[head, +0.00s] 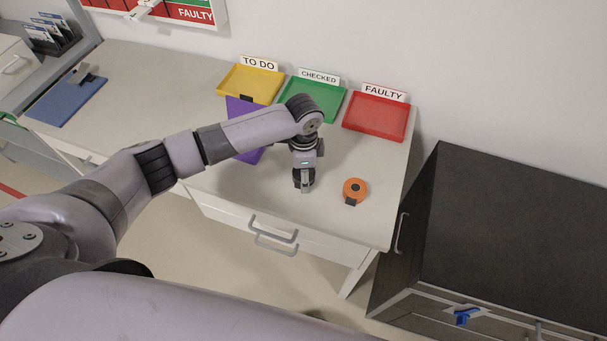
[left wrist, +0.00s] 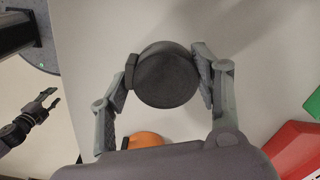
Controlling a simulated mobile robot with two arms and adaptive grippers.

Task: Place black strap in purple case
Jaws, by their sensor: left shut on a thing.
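My left gripper (head: 304,186) is shut on the black strap (left wrist: 167,76), a round dark roll held between its two fingers in the left wrist view. In the head view the gripper points down over the front right part of the table, and the strap is mostly hidden by it. The purple case (head: 240,112) lies flat on the table, left of the gripper. My left forearm crosses over it and hides its middle. My right gripper (left wrist: 52,98) shows small at the left of the left wrist view, its fingers apart and empty.
An orange strap roll (head: 355,189) lies just right of the left gripper. Yellow (head: 250,84), green (head: 312,98) and red (head: 376,118) trays line the table's back. A blue case (head: 66,103) lies at the left. A dark cabinet (head: 500,230) stands right of the table.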

